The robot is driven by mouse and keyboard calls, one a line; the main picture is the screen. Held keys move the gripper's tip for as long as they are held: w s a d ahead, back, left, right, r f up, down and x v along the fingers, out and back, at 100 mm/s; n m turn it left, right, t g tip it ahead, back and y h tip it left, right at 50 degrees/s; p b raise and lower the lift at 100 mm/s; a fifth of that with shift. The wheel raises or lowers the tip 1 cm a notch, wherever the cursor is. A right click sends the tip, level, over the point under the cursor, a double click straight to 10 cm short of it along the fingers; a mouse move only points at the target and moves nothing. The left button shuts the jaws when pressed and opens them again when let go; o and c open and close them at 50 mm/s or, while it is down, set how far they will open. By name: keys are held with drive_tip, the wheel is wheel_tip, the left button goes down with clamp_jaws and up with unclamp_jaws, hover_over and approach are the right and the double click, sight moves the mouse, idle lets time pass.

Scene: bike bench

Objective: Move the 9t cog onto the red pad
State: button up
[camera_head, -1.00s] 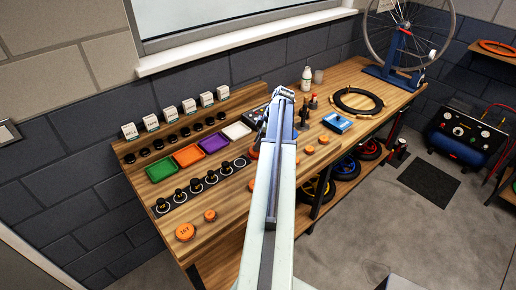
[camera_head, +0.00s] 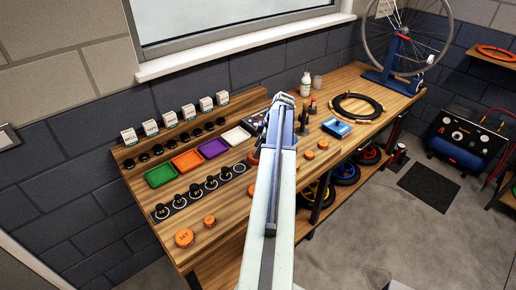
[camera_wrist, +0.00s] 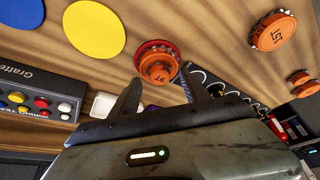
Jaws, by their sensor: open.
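In the wrist view a small orange cog (camera_wrist: 159,70) sits on the red pad (camera_wrist: 146,47), whose rim shows around its far side. Its marking is too small to read surely, so I cannot tell for certain that it is the 9t cog. My gripper (camera_wrist: 159,88) is open, its two dark fingers apart. The cog lies just beyond the fingertips, between their lines, and nothing is held. In the head view my arm and gripper (camera_head: 283,100) reach over the bench and hide most of this area.
A blue pad (camera_wrist: 94,27) and a yellow pad (camera_wrist: 22,10) lie beside the red pad. A larger orange cog (camera_wrist: 272,32) lies to the right. Coloured trays, such as the purple tray (camera_head: 212,148), and a row of black knobs stand left of my arm. A blue box (camera_head: 337,128) stands right of it.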

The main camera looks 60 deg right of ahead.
drive_tip(key=p+v, duration=0.9)
drive_tip(key=v, duration=0.2)
drive_tip(key=shift+r+p, duration=0.15)
drive_tip(key=shift+p, duration=0.2)
drive_tip(key=shift+s, duration=0.1)
